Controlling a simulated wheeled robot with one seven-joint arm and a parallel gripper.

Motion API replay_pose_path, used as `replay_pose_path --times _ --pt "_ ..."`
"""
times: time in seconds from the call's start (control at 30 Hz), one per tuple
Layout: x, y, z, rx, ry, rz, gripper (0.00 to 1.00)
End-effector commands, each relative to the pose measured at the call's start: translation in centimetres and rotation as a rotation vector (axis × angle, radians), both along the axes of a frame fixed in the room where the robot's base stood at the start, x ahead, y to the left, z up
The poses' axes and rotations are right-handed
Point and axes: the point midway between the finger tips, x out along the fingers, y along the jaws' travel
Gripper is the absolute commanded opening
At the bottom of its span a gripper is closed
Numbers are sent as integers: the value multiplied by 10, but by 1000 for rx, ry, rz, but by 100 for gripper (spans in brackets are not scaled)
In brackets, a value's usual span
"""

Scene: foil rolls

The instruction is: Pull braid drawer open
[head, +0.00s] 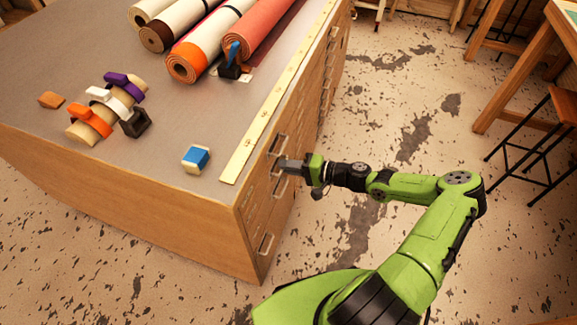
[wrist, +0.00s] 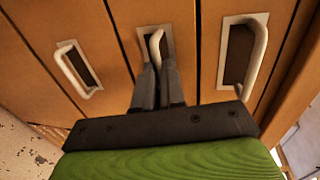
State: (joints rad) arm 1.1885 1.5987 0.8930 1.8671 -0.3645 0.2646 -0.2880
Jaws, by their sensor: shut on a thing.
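The wooden cabinet (head: 250,208) has a column of drawers with pale metal pull handles. No drawer label is readable, so I cannot tell by marking which is the braid drawer. My gripper (head: 284,164) is at the cabinet's front, level with the upper drawers. In the wrist view, my gripper (wrist: 158,68) is shut on the middle handle (wrist: 156,44), with its fingertips covering the lower part. Another handle (wrist: 78,70) is to the left and one (wrist: 254,50) to the right, both untouched. The drawer fronts look about flush, with narrow dark seams between them.
On the cabinet top are several rolls (head: 205,47), a stand with coloured clips (head: 104,104), a blue-and-white block (head: 196,158) and a yellow ruler strip (head: 266,112). The floor (head: 400,120) before the cabinet is clear. A stool (head: 540,130) and table stand at right.

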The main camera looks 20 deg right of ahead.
Motion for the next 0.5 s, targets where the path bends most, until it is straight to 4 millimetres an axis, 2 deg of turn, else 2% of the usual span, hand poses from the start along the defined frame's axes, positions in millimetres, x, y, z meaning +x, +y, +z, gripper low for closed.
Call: replay_pose_path --times 0.33,0.5 --pt "0 -1 0 0 0 -1 0" --pt "-5 -9 0 -2 -1 -3 0"
